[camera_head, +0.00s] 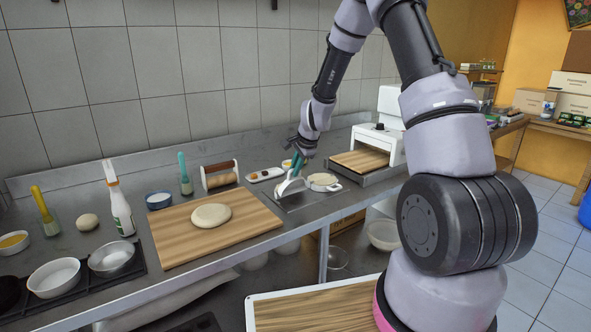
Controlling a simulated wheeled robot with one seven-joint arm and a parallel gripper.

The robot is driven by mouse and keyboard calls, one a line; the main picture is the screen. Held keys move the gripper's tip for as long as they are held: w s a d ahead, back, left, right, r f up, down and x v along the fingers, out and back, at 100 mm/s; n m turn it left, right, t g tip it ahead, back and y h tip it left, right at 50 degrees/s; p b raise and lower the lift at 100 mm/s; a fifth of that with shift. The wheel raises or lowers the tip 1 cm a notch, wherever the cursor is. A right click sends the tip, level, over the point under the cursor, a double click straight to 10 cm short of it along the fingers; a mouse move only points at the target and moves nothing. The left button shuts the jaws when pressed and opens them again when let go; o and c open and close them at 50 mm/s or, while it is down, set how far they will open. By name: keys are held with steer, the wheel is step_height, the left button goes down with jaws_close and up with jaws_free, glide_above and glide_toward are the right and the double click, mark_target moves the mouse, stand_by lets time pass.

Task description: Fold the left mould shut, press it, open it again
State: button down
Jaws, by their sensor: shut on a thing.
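The left mould (291,188) is a small white hinged mould on a dark mat (305,201) on the steel counter. One half of it appears raised at a steep tilt; how far it is folded is hard to tell at this size. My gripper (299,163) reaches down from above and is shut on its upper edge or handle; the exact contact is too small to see. A second white mould (326,183) sits just to the right, with a pale round filling in it. My gripper partly hides the area behind the left mould.
A wooden board (180,243) with a flat dough round (211,216) lies to the left. A rolling pin stand (220,176) and a small plate (264,175) stand behind. A white press-like machine (386,138) with a wooden board is on the right. Bottles and bowls crowd the far left.

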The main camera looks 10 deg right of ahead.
stand_by(0.3)
steer(key=c, duration=0.9)
jaws_free()
steer(key=shift+r, duration=0.1)
steer(key=v, duration=1)
steer(key=shift+s+r, duration=0.2)
steer(key=shift+r, duration=0.1)
